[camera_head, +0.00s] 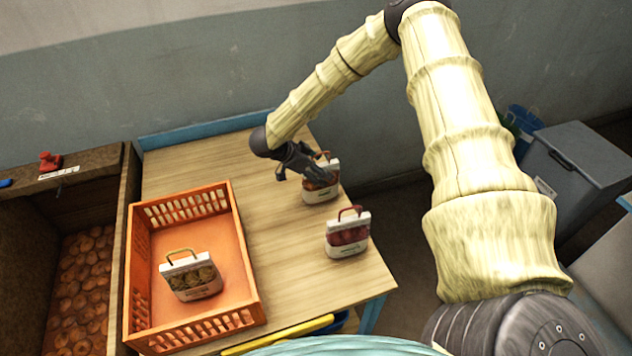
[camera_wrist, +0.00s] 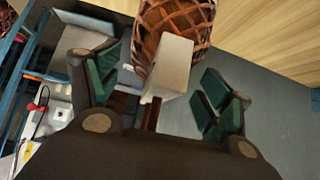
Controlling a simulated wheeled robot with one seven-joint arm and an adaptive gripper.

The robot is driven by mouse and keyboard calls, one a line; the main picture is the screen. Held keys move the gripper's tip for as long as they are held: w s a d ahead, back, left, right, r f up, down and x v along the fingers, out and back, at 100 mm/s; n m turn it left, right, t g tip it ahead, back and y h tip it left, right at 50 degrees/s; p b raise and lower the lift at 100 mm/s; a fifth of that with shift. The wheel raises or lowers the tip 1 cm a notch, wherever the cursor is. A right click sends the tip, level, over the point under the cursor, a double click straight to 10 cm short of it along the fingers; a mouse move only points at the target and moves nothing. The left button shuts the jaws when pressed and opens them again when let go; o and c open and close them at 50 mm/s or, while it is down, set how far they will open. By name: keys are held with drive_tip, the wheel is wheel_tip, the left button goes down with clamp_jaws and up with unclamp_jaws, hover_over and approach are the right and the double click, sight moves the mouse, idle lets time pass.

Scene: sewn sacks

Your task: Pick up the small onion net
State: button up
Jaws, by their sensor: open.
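The small onion net (camera_head: 319,193) stands on the table near its far right edge, with orange-brown contents, a pale label band and a brown handle. My gripper (camera_head: 303,172) is at its upper left side, partly in front of it. In the wrist view, the brown netting (camera_wrist: 178,22) and a pale label panel (camera_wrist: 168,66) show between and beyond the spread fingers of my gripper (camera_wrist: 160,70). The fingers are open, and a gap shows on the right side. I cannot tell whether a finger touches the net.
A similar bag with red contents (camera_head: 347,237) stands nearer on the table (camera_head: 281,262). An orange crate (camera_head: 222,318) at left holds another bag (camera_head: 190,277). A bin of onions (camera_head: 84,285) is at far left. A grey lidded box (camera_head: 578,160) stands right, on the floor.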

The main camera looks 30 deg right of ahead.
drive_tip(key=shift+s+d+f, duration=0.1)
drive_tip(key=shift+d+f, duration=0.15)
drive_tip(key=shift+f, duration=0.05)
clamp_jaws()
idle(0.3)
drive_tip(key=shift+r, duration=0.1)
